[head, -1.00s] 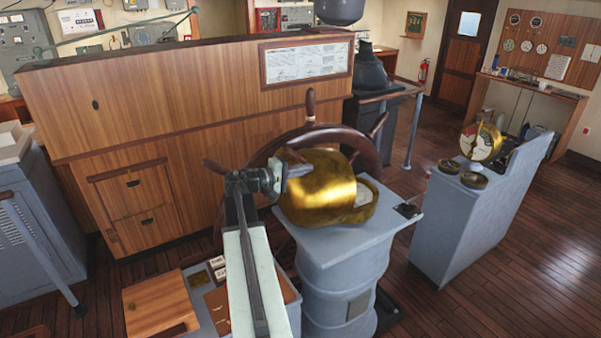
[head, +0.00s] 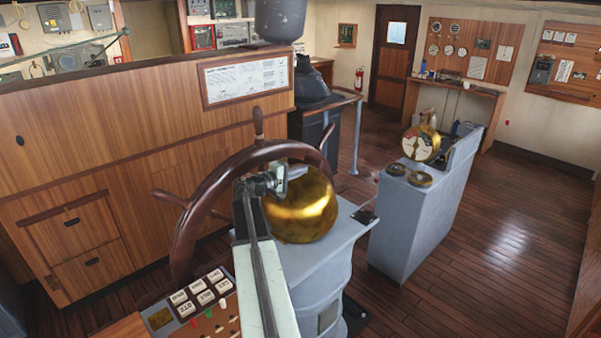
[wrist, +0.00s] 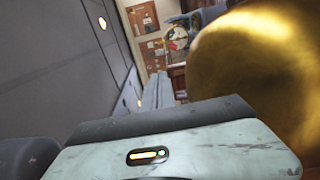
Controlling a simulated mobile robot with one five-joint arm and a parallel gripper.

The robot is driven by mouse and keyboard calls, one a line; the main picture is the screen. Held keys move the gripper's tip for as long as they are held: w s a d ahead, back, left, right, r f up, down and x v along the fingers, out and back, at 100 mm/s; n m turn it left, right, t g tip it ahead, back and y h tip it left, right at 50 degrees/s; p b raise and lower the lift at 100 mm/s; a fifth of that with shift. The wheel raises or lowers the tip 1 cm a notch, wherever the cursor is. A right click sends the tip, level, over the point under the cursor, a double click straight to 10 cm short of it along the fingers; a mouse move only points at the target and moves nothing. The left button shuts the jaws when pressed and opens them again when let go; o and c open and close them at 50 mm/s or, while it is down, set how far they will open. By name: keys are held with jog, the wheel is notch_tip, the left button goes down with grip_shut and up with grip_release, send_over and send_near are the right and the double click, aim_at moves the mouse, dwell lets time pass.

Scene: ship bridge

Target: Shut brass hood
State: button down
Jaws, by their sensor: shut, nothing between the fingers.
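The brass hood (head: 302,212) is a shiny, rounded dome on top of the grey pedestal (head: 320,290), just right of the ship's wheel. From this angle no opening shows in it, so I cannot tell how far shut it is. My gripper (head: 292,172) is shut and empty at the upper left of the hood. It overlaps the hood's edge in the head view; whether they touch I cannot tell. In the wrist view the hood (wrist: 255,70) fills the upper right, close to my gripper, whose fingertips are not clear there.
The wooden wheel (head: 190,215) stands close behind and left of my arm. A button panel (head: 200,300) lies at front left. A grey console (head: 415,220) with a brass telegraph (head: 421,143) stands to the right. The wooden floor (head: 490,250) beyond it is clear.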

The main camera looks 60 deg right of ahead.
jog(key=shift+w+f, duration=0.1)
jog(key=shift+a, duration=0.1)
jog(key=shift+w+a, duration=0.15)
jog(key=shift+a, duration=0.05)
jog(key=v, duration=0.7)
jog(key=shift+a+p, duration=0.2)
jog(key=shift+p, duration=0.2)
